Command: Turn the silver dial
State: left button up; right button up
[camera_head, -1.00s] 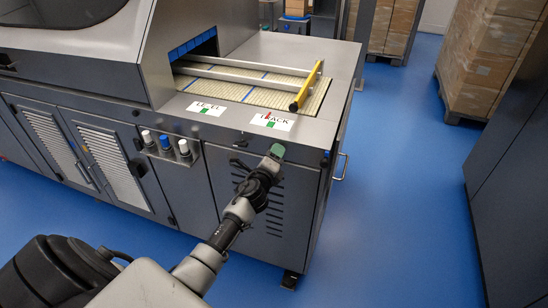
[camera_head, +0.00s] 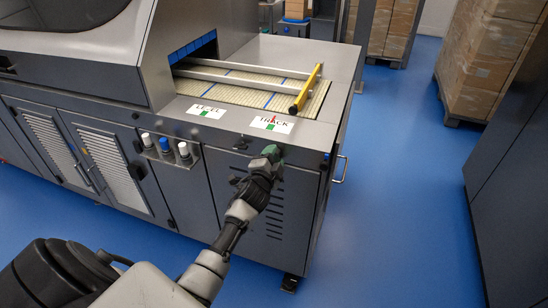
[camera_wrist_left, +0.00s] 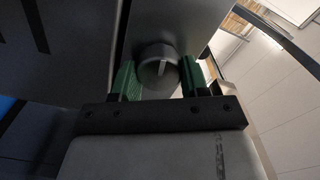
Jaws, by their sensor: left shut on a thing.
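My right gripper is not in view.
The grey machine (camera_head: 265,210) has a "LEVEL" label (camera_head: 206,111), a conveyor belt (camera_head: 240,91) with a yellow bar (camera_head: 308,88), and several bottles in a rack (camera_head: 165,148) on its front. Blue floor (camera_head: 400,200) is clear to the right, before stacked boxes (camera_head: 490,60).

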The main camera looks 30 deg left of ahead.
pick_arm(q)
jog(key=shift+n, duration=0.8)
jog(key=shift+f, duration=0.1)
jog(key=o, duration=0.9)
jog(key=v, duration=1.1)
jog(key=shift+a, duration=0.1)
